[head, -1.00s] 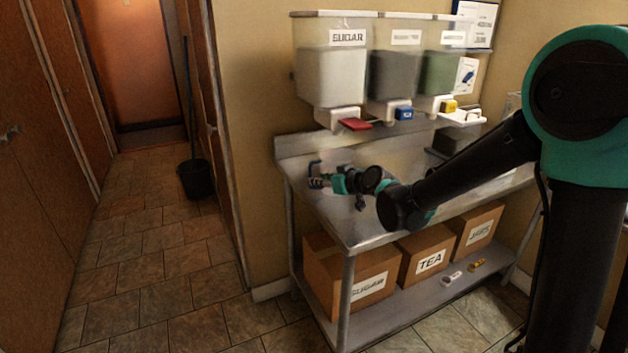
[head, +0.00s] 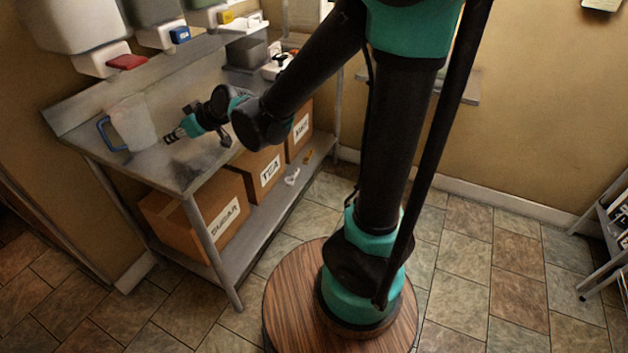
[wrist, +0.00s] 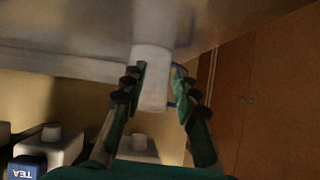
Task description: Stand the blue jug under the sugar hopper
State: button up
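The pale translucent jug (head: 132,122) with a blue handle (head: 103,134) stands upright on the steel table. The sugar hopper (head: 70,24), with its white outlet (head: 98,60) and red lever (head: 128,62), hangs on the wall above and behind it. The jug appears below that outlet in the picture; I cannot tell whether it is directly beneath. My gripper (head: 172,136) is at the jug's right side, fingers towards it. In the wrist view, my gripper (wrist: 158,82) has its fingers spread, with the jug (wrist: 152,75) appearing between and beyond them. Contact is not clear.
Neighbouring hoppers have a blue lever (head: 180,35) and a yellow lever (head: 227,17). A dark box (head: 246,52) stands at the table's back. Cardboard boxes, including the sugar box (head: 215,215), sit on the lower shelf.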

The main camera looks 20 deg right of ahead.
jog(key=s+d+f+m+g+h, duration=0.1)
jog(key=s+d+f+m+h, duration=0.2)
jog(key=d, duration=0.9)
jog(key=s+d+f+m+g+h, duration=0.1)
jog(key=s+d+f+m+h, duration=0.2)
jog(key=d, duration=0.9)
jog(key=s+d+f+m+h, duration=0.3)
jog(key=s+d+f, duration=0.4)
jog(key=s+d, duration=0.3)
jog(key=d+m, duration=0.1)
jog(key=d, duration=0.1)
jog(key=shift+d+f+g+h, duration=0.3)
jog(key=shift+d+g, duration=0.05)
jog(key=shift+g, duration=0.05)
jog(key=shift+c, duration=0.3)
